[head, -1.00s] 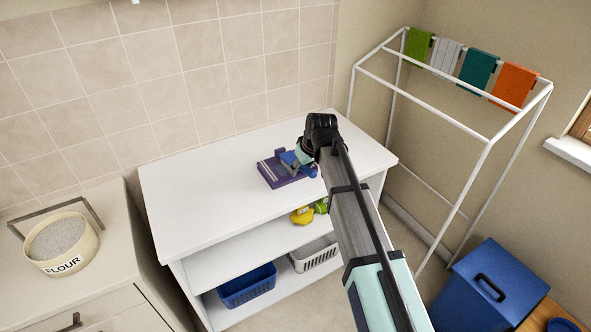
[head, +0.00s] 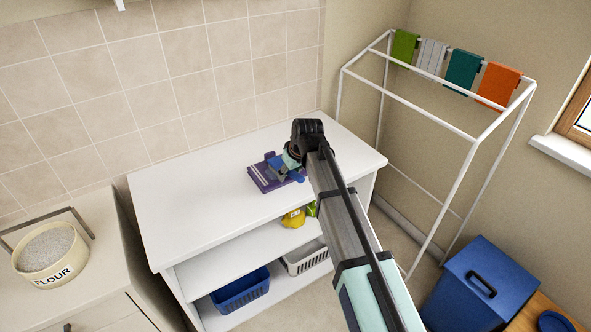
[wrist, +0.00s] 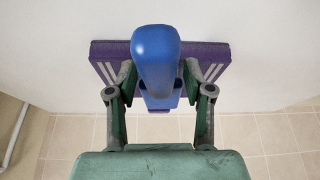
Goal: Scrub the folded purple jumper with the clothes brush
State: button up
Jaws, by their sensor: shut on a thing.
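The folded purple jumper (head: 259,180) with pale stripes lies on the white top of the shelf unit; it also shows in the wrist view (wrist: 216,58). My gripper (wrist: 159,84) is shut on the blue clothes brush (wrist: 155,56), with one finger on each side of it. In the head view my gripper (head: 284,170) is over the right part of the jumper and partly hides it. The brush is over the middle of the jumper in the wrist view. Its bristles are hidden, so I cannot tell whether they touch the cloth.
The white unit top (head: 200,185) is clear left of the jumper. Below are yellow and green items, a blue basket (head: 240,288) and a grey basket (head: 305,256). A drying rack (head: 460,185) stands right, a blue bin (head: 485,285) lower right, a flour tub (head: 50,255) left.

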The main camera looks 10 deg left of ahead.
jog(key=shift+s+a+r, duration=0.1)
jog(key=shift+s+a, duration=1)
jog(key=shift+s, duration=0.05)
jog(key=shift+w+d, duration=2.3)
jog(key=shift+w, duration=0.1)
jog(key=shift+s+a+p, duration=0.4)
jog(key=shift+s+a, duration=1.15)
jog(key=shift+s, duration=0.1)
jog(key=shift+s+a+f, duration=0.2)
jog(key=shift+s+a, duration=0.45)
jog(key=shift+s, duration=0.05)
jog(key=shift+w+d+r, duration=0.15)
jog(key=shift+w+d, duration=2.1)
jog(key=shift+w, duration=0.15)
jog(key=shift+a+r, duration=0.1)
jog(key=shift+r, duration=0.05)
notch_tip(320, 180, up, 5)
jog(key=p, duration=0.3)
